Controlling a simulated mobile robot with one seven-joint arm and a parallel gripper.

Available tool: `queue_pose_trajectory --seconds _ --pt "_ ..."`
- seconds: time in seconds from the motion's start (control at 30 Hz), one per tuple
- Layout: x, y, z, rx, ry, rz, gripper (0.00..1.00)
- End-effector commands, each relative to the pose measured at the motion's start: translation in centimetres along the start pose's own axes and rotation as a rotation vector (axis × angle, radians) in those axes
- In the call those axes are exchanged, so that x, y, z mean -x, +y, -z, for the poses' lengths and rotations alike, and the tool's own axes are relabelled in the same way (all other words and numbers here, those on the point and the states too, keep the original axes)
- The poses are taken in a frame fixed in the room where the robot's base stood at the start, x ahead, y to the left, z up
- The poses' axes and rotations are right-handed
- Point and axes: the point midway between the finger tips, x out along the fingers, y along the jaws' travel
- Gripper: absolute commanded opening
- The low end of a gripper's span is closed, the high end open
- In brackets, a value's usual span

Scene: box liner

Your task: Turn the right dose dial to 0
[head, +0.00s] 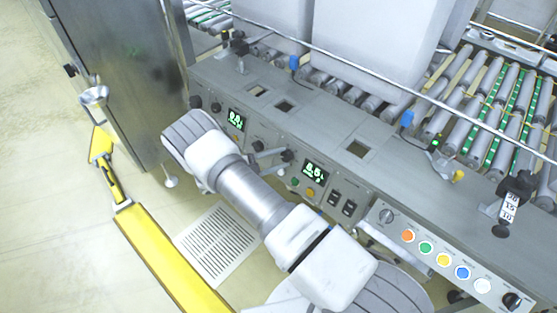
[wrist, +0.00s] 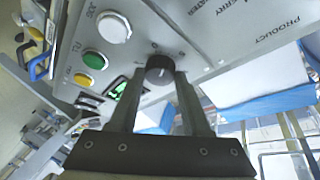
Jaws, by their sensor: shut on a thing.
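The right dose dial is a round black knob (wrist: 160,68) on the grey panel, with small marks around it too blurred to read. A pale line shows on its face, but I cannot read its setting. My gripper (wrist: 158,80) is shut on this dial, one finger on each side. In the head view, the dial (head: 288,155) is left of a lit green display (head: 315,171), and my gripper (head: 273,156) reaches it from the left. My arm hides part of the panel.
White, green (wrist: 95,60) and yellow buttons lie left of the dial in the wrist view. The left display (head: 236,118) sits further left in the head view. Coloured buttons (head: 426,248) line the right panel. Roller conveyors (head: 490,100) and a yellow rail (head: 165,255) flank the machine.

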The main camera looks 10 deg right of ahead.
Motion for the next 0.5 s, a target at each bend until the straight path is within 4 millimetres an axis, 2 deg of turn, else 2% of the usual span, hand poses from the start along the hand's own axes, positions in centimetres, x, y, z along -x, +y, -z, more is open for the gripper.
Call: queue_pose_trajectory --seconds 0.5 --pt "-0.05 0.32 -0.16 0.369 0.018 0.171 0.0"
